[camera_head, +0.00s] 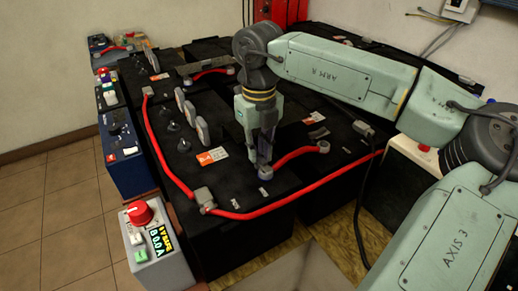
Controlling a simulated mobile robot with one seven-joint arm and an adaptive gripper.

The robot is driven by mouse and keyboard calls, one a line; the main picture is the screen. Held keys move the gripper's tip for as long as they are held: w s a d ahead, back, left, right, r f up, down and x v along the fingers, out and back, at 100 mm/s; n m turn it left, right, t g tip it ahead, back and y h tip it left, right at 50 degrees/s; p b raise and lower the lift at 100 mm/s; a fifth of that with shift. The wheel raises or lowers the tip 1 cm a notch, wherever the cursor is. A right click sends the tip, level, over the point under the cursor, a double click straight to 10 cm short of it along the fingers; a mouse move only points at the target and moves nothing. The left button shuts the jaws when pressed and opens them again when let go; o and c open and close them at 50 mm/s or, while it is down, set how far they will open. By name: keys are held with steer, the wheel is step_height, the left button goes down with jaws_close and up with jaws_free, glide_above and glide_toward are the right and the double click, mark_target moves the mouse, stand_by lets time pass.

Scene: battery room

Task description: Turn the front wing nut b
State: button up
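My gripper (264,168) points down over the front right part of a black battery (238,184). Its fingertips are at a small grey terminal at the left end of a short red cable (296,157). I cannot tell whether they touch it or are shut on it. No wing nut can be made out clearly there; the fingers may hide it. Two dark winged knobs, a front one (183,146) and one behind it (173,126), stand on the left of the battery top. Which part is the front wing nut b cannot be told.
A long red cable (160,158) runs along the battery's left and front edges through a grey clamp (203,196). A grey control box (158,258) with a red knob (139,212) reads "B 0.0 A". Upright grey tabs (202,130) stand left of my gripper. Tiled floor (60,225) is clear at left.

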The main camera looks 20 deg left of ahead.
mark_target(259, 155)
steer(key=shift+o, duration=1.3)
step_height(259, 155, up, 12)
